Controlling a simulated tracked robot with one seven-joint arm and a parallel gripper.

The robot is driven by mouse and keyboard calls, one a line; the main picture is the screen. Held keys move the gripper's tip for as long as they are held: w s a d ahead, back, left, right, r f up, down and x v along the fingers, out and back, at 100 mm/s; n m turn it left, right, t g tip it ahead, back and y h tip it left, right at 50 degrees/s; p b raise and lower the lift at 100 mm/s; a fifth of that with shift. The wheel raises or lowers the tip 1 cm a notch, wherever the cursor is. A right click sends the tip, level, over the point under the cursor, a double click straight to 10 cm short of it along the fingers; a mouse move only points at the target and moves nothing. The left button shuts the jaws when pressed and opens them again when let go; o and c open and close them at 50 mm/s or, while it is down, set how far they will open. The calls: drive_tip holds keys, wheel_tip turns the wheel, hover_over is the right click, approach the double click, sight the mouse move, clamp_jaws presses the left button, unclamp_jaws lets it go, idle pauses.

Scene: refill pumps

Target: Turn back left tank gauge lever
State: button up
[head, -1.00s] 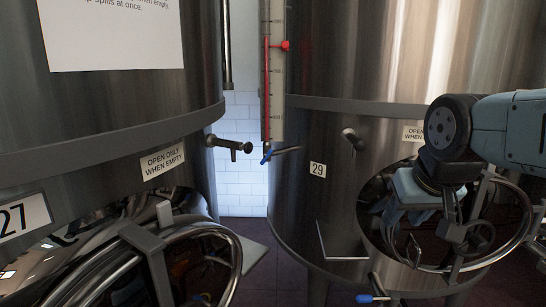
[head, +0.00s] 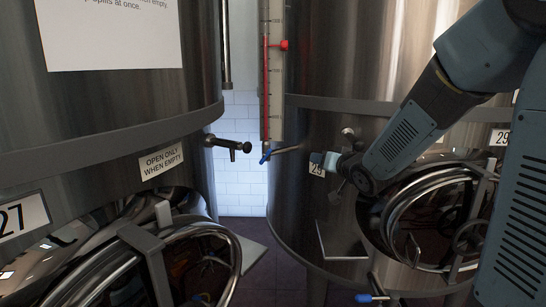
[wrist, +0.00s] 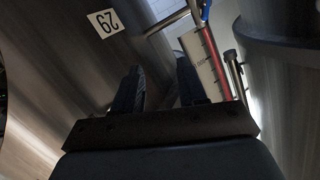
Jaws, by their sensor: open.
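The gauge lever (head: 265,156) has a blue handle and sits at the foot of the sight gauge (head: 275,80) on the tank marked 29 (head: 290,200) in the head view. The gauge has a red column and a red marker. My gripper (head: 328,162) is to the right of the lever, apart from it, in front of the 29 label. In the wrist view, my gripper's (wrist: 160,67) two dark fingers are apart with nothing between them. The gauge (wrist: 207,55) shows beyond them, and a blue piece, perhaps the lever handle (wrist: 206,8), is at the top edge.
The tank marked 27 (head: 110,110) stands at the left, with a dark-handled outlet valve (head: 233,147) reaching into the gap. A round hatch with a metal ring (head: 400,215) is below my arm. Another blue-handled valve (head: 370,298) is low in front.

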sight(266, 157)
drive_tip(key=w+a+f+y, duration=0.1)
drive_tip(key=w+a+y, duration=0.1)
drive_tip(key=w+a, duration=0.4)
drive_tip(key=w+a+f+n+y, duration=0.1)
drive_tip(key=w+a+y, duration=0.2)
drive_tip(key=w+a, duration=0.3)
drive_tip(key=a, duration=0.2)
drive_tip(key=shift+w+a+f, duration=0.35)
drive_tip(key=shift+w+f, duration=0.05)
clamp_jaws()
